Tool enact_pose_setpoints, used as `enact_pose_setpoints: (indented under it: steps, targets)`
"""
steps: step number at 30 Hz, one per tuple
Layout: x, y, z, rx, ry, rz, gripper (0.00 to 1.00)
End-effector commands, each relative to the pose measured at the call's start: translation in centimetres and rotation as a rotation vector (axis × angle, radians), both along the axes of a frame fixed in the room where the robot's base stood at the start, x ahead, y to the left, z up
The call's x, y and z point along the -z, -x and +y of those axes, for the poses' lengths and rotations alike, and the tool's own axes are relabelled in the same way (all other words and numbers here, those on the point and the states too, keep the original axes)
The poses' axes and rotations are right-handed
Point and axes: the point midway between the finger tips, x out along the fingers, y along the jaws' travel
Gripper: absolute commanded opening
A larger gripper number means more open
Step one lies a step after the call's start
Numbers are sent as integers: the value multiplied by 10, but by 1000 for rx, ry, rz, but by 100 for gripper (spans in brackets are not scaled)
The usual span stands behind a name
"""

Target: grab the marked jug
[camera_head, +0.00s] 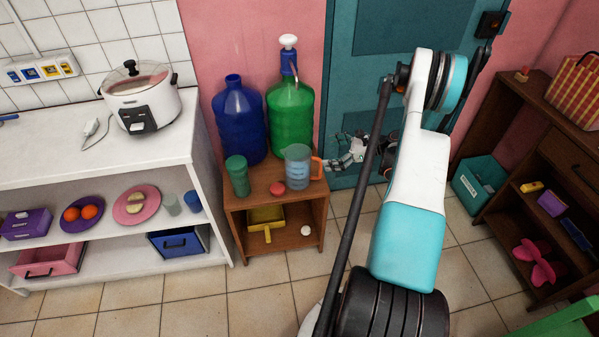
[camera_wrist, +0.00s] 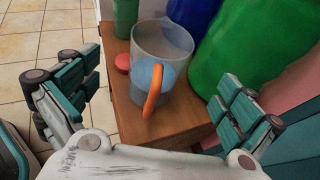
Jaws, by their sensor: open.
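The marked jug (camera_head: 298,168) is a translucent grey-blue measuring jug with an orange handle and bluish markings. It stands upright on the front right of the small wooden stand (camera_head: 255,201). In the wrist view the jug (camera_wrist: 163,45) is straight ahead, with its orange handle facing me. My gripper (camera_head: 345,155) is just right of the jug in the head view. It is open, and its fingers (camera_wrist: 155,97) are spread wide to either side of the handle, apart from the jug. Nothing is held.
A green tumbler (camera_head: 237,175) and a red lid-like disc (camera_head: 277,188) stand left of the jug. A blue bottle (camera_head: 240,122) and a green bottle with a pump (camera_head: 290,118) rise close behind. A teal door (camera_head: 375,85) is behind my gripper.

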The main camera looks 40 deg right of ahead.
Motion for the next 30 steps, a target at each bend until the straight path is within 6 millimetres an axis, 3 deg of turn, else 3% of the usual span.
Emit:
enact_pose_setpoints:
  steps: [9, 19, 24, 30]
  targets:
    - [24, -44, 29, -3, 2, 0, 100]
    - [33, -60, 39, -2, 2, 0, 100]
    - [48, -78, 49, -3, 3, 1, 100]
    - [52, -92, 58, -1, 3, 1, 100]
